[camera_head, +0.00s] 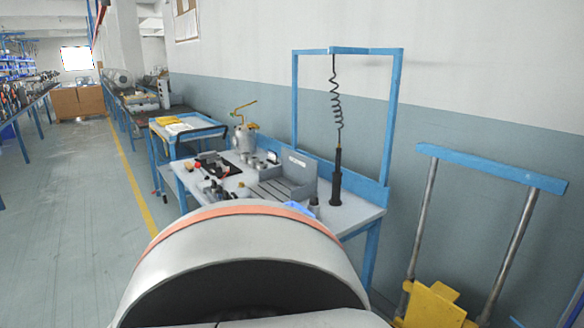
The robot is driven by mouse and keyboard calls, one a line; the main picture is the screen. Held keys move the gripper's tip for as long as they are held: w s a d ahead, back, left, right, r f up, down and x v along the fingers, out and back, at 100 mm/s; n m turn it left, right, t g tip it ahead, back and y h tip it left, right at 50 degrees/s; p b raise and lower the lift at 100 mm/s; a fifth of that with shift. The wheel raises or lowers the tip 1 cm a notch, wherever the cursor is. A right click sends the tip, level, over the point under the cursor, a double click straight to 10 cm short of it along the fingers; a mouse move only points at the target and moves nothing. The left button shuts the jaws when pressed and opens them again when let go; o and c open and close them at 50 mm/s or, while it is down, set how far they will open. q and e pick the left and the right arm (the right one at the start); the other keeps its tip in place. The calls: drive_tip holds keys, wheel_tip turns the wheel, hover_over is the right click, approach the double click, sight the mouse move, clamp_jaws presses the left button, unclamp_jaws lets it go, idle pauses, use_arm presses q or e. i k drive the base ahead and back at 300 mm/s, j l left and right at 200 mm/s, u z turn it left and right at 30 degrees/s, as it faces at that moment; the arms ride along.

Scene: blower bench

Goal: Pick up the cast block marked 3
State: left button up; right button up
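I cannot make out a cast block marked 3, and no number is readable on the small parts here. The workbench (357,212) stands in the middle of the view, with several small grey and dark parts on its top. A grey bin-like holder (284,189) with sloping slots stands on it, with a small, unreadable label on its back panel. Neither of my grippers is in view.
A black tool (337,178) hangs on a coiled cord from the blue frame (393,115) over the bench. A blue cart (187,130) stands beyond the bench. A yellow-based hand truck (435,305) stands at the right. The aisle floor (85,210) at left is clear.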

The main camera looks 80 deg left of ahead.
sight(261, 165)
drive_tip(key=u, duration=3.1)
drive_tip(key=i+j+u, duration=0.1)
drive_tip(key=u, duration=0.25)
drive_tip(key=i+u, duration=0.15)
drive_tip(key=u, duration=0.2)
drive_tip(key=i+j+u, duration=0.1)
drive_tip(key=u, duration=0.25)
drive_tip(key=i, duration=3)
drive_tip(key=i+z, duration=0.15)
drive_tip(key=i, duration=0.5)
drive_tip(key=i+j+z, duration=0.2)
drive_tip(key=i, duration=0.45)
drive_tip(key=z, duration=1.55)
